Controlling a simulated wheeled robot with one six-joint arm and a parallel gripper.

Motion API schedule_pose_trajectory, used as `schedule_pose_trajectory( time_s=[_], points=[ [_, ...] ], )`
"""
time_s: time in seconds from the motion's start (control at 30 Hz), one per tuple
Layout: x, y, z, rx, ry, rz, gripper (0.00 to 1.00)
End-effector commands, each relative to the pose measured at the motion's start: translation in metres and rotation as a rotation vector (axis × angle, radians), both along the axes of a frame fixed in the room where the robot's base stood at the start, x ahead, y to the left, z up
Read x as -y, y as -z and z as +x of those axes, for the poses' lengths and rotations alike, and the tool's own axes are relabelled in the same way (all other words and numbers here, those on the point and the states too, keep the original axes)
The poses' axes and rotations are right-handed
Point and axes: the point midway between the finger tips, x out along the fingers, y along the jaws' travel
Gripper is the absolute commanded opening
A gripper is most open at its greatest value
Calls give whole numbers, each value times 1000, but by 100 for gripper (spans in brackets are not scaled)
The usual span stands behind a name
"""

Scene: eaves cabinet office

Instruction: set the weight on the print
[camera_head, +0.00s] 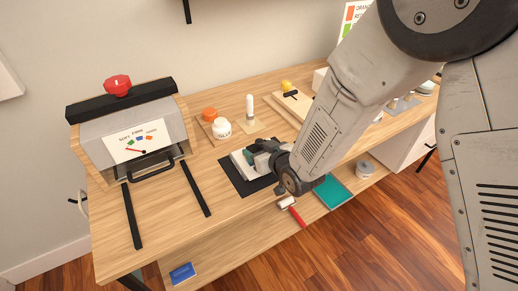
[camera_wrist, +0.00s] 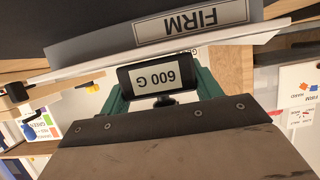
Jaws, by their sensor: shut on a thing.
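My gripper (camera_head: 262,159) is over the dark mat (camera_head: 232,181) at the middle of the desk. In the wrist view its green fingers (camera_wrist: 163,84) are shut on a dark weight (camera_wrist: 165,78) with a "600 G" label. A pale, flat print (camera_head: 238,158) lies on the mat, partly hidden by my gripper. In the wrist view a grey surface with a "FIRM" label (camera_wrist: 192,24) and a white edge lies just beyond the weight. I cannot tell whether the weight touches the print.
A press with a red knob (camera_head: 117,84) stands at the left, with two black rails in front. Jars (camera_head: 221,128) and a white-handled tool (camera_head: 250,108) stand behind the mat. A blue box (camera_head: 182,273) lies lower down.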

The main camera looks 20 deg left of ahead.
Motion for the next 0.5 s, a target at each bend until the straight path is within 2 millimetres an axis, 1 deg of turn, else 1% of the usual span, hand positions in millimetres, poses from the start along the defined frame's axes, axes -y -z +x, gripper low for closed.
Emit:
schedule_pose_trajectory(
  time_s=[0.23,0.37,0.4,0.43,0.47,0.5],
  points=[
    [-2,-1,0,4,-1,3,20],
    [-2,3,-1,4,-4,3,20],
    [-2,3,-1,2,-4,2,75],
    [-2,3,-1,2,-4,2,83],
    [-2,3,-1,2,-4,2,85],
    [-2,3,-1,2,-4,1,85]
  ],
)
